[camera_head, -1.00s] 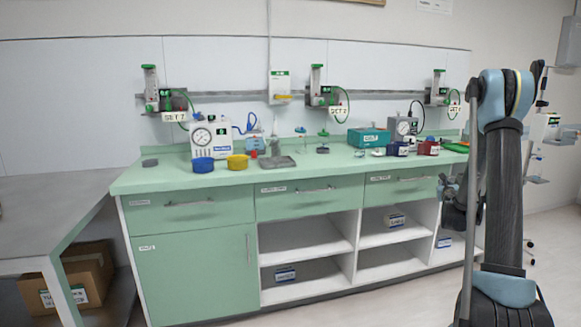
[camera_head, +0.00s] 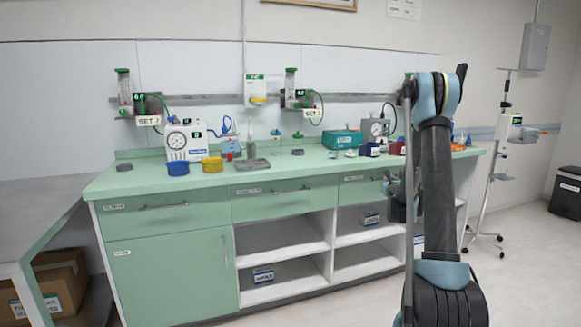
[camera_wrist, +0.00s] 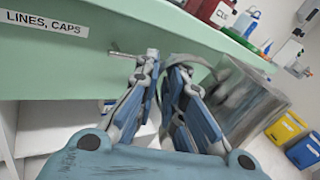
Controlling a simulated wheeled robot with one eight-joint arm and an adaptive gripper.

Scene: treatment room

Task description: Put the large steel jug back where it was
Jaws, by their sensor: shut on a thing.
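The large steel jug (camera_wrist: 250,100) is at the right of the wrist view, grey and shiny, with a curved handle on its left side. My gripper (camera_wrist: 167,68) is shut on the jug's handle, in front of the green bench's drawer row. In the head view my gripper (camera_head: 396,190) is partly hidden behind my arm, in front of the right end of the bench. The jug cannot be made out clearly there.
The green bench (camera_head: 165,218) holds a blue tub (camera_head: 178,168), a yellow tub (camera_head: 212,164), a grey tray (camera_head: 252,164) and a teal box (camera_head: 342,139). A wheeled stand (camera_head: 490,190) is at the right. Yellow (camera_wrist: 285,128) and blue (camera_wrist: 304,152) bins show in the wrist view.

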